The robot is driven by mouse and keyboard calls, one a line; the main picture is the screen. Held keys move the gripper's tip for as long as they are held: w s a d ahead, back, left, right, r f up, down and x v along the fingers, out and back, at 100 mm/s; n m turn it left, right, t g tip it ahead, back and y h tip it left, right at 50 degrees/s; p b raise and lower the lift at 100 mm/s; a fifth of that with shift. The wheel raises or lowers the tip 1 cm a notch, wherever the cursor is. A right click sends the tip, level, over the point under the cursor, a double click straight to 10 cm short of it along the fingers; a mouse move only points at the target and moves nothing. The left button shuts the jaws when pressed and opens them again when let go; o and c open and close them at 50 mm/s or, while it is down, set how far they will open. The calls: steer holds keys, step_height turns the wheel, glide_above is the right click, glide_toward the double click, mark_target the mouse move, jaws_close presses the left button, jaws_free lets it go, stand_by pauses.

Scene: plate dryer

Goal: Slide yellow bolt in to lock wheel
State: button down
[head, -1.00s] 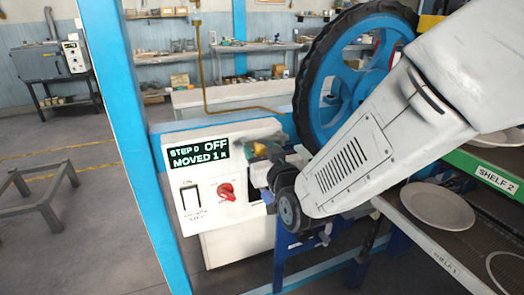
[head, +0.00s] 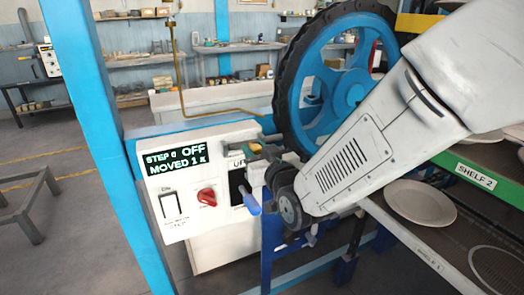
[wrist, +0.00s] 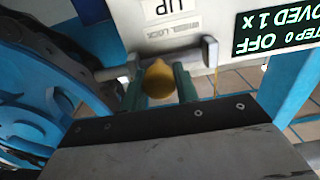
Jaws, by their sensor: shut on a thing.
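The yellow bolt's rounded knob (wrist: 158,80) sits between the two green fingertips of my gripper (wrist: 160,88) in the wrist view, and the jaws are shut on it. The knob is in front of the white panel marked "UP" and "WHEEL LOCK" (wrist: 180,26). In the head view my gripper (head: 262,152) is at the right end of the white control box (head: 190,225), and the fingers mostly hide the bolt. The large blue wheel (head: 327,55) with a black tyre stands just behind and right of my gripper. I cannot tell how far in the bolt is.
The control box display (head: 178,160) reads "STEP 0 OFF, MOVED 1x". A blue post (head: 95,130) stands left. Shelves with plates (head: 420,203) are close on the right. Open floor lies left.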

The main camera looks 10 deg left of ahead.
steer(key=c, duration=1.1)
jaws_free()
steer(key=shift+w+d, duration=0.15)
steer(key=shift+d, duration=0.15)
steer(key=shift+a, duration=0.1)
steer(key=shift+s, duration=0.25)
steer(key=v, duration=0.7)
steer(key=shift+s+d, duration=0.1)
steer(key=shift+d, duration=0.15)
